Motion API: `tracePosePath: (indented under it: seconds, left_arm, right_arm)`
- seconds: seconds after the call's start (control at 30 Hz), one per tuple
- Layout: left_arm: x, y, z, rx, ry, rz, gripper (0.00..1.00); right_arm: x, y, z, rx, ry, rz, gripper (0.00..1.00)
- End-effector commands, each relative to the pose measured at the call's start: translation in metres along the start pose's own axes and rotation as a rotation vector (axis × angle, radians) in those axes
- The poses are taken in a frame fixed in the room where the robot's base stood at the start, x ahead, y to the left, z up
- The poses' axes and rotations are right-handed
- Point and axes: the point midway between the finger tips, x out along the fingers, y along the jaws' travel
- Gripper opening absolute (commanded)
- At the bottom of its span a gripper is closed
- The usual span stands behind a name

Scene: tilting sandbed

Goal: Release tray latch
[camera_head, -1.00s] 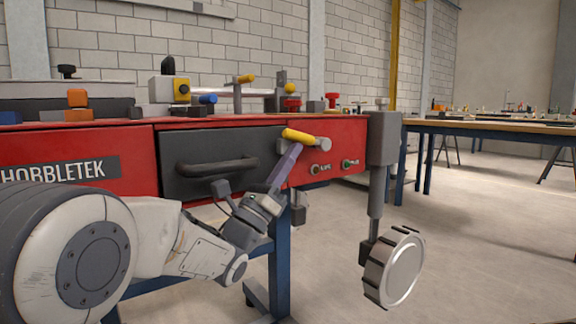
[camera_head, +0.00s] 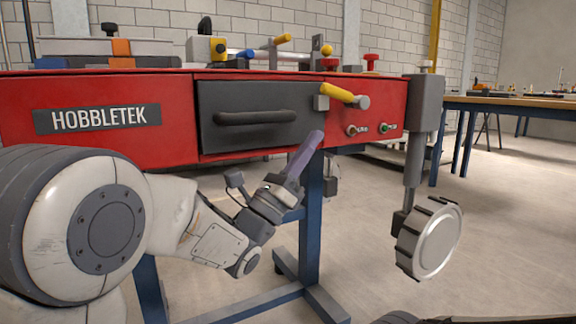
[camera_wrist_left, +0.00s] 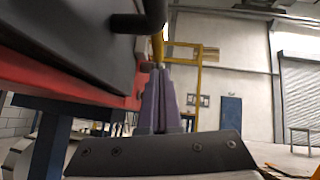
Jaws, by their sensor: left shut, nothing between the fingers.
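The tray is a dark grey drawer front (camera_head: 258,108) with a black bar handle, set in the red bench. The latch at its right edge has a yellow lever (camera_head: 338,93) with grey metal ends, lying across the red panel and slightly tilted down to the right. My left gripper (camera_head: 317,136), with purple fingers, is shut and empty below the latch, apart from it in the head view. In the left wrist view the shut fingers (camera_wrist_left: 161,78) point toward the yellow lever (camera_wrist_left: 157,45), beside the black handle (camera_wrist_left: 140,22). My right gripper is out of view.
A round silver handwheel (camera_head: 430,240) hangs from a grey post at the bench's right. A blue bench leg (camera_head: 311,225) stands behind my left gripper.

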Motion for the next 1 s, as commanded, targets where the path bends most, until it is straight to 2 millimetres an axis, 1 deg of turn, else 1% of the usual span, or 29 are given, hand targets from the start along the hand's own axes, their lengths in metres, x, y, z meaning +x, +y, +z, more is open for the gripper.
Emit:
tracePosePath:
  seconds: [0.03, 0.1, 0.2, 0.3, 0.43, 0.7, 0.73, 0.77, 0.8, 0.87, 0.9, 0.93, 1.0]
  left_arm:
    - [-0.009, 0.000, 0.005, -0.001, 0.004, 0.005, 0.00]
    - [-0.022, 0.000, 0.008, 0.000, 0.003, 0.005, 0.00]
    - [-0.038, -0.001, 0.012, 0.000, 0.002, 0.004, 0.00]
    - [-0.049, -0.002, 0.014, 0.000, 0.002, 0.002, 0.00]
    - [-0.056, -0.002, 0.016, -0.001, 0.001, 0.001, 0.00]
    - [-0.058, -0.002, 0.016, 0.000, 0.000, 0.001, 0.00]
    - [-0.057, -0.002, 0.016, 0.000, 0.000, 0.001, 0.00]
    - [-0.057, -0.003, 0.016, -0.001, 0.001, 0.001, 0.00]
    - [-0.056, -0.003, 0.017, -0.005, 0.004, 0.004, 0.00]
    - [-0.051, -0.003, 0.018, -0.023, 0.015, 0.013, 0.00]
    - [-0.047, -0.004, 0.018, -0.045, 0.029, 0.025, 0.00]
    - [-0.043, -0.004, 0.018, -0.067, 0.043, 0.038, 0.00]
    - [-0.030, -0.004, 0.018, -0.139, 0.085, 0.084, 0.00]
  right_arm:
    - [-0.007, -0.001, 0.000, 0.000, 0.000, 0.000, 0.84]
    - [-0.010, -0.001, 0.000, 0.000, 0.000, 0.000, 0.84]
    - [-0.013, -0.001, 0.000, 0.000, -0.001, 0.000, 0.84]
    - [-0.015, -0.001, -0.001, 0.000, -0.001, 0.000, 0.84]
    - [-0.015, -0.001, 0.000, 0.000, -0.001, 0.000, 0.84]
    - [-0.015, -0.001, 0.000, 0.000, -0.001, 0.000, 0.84]
    - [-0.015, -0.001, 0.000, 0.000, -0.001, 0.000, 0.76]
    - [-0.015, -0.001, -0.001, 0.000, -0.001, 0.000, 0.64]
    - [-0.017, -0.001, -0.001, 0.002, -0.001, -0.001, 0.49]
    - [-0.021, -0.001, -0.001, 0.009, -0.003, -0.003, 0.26]
    - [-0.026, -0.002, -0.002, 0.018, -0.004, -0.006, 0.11]
    - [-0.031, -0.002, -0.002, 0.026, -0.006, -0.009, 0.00]
    - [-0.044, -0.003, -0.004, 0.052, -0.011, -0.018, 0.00]
